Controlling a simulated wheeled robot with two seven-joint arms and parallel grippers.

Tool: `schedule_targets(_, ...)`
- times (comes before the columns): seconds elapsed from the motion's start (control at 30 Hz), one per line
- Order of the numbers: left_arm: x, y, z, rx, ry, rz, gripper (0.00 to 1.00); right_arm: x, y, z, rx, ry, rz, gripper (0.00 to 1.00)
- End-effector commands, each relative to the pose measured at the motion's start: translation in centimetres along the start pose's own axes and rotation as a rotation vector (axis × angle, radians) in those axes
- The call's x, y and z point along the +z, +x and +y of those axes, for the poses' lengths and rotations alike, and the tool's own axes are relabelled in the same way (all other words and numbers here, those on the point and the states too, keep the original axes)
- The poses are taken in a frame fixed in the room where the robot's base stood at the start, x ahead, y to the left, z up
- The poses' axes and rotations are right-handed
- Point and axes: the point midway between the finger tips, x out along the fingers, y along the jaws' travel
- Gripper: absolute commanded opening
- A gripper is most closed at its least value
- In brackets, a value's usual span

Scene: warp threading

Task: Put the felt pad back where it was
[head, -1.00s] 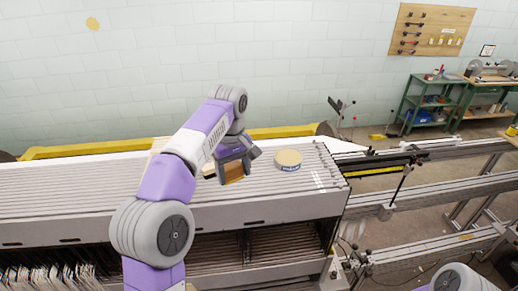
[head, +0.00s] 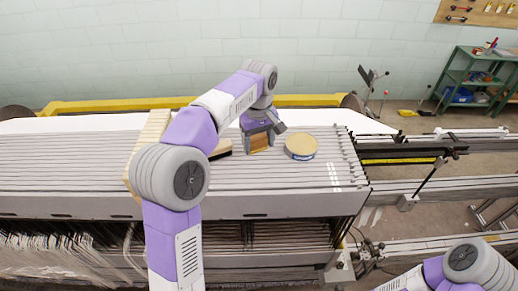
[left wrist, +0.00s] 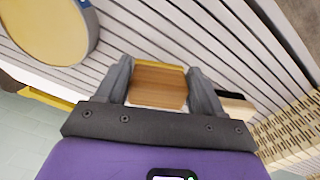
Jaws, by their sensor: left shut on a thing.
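My left gripper (head: 262,137) is shut on a brown wood-coloured block with a yellow edge, which I take to be the felt pad (head: 257,144). The pad also shows between the fingers in the left wrist view (left wrist: 158,86). It is over the ribbed grey top of the loom (head: 80,172); I cannot tell whether it touches. A round tin with a tan top (head: 301,147) stands just right of the gripper. A dark block with a pale side (head: 221,149) lies just left of it, partly hidden by my arm. My right gripper is out of view.
A long pale slotted bar (head: 150,135) lies across the ribbed top at the left, partly behind my arm. White threads (head: 70,255) hang at the front left. The ribbed top ends right of the tin, with rails (head: 430,185) beyond. A green shelf (head: 475,80) stands far right.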

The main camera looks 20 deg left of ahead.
Motion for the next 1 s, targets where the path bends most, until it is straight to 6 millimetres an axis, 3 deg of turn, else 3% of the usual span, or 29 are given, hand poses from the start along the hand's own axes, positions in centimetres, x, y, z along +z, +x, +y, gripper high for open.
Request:
schedule_targets(0.17, 0.0, 2.4, -0.1, -0.001, 0.0, -0.001, 0.43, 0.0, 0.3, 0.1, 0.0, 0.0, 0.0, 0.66)
schedule_targets(0.53, 0.0, 2.8, 0.0, 0.0, 0.0, 0.0, 0.43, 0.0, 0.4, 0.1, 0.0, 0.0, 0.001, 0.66)
schedule_targets(0.57, 0.0, 2.9, 0.0, -0.001, 0.0, -0.001, 0.69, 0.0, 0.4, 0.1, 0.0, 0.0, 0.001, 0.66)
schedule_targets(0.7, 0.0, 2.8, 0.0, -0.001, 0.0, -0.001, 0.91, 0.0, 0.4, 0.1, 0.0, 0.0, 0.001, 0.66)
schedule_targets(1.0, 0.0, 2.7, 0.0, 0.0, 0.0, 0.0, 0.93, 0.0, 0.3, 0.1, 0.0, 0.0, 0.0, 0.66)
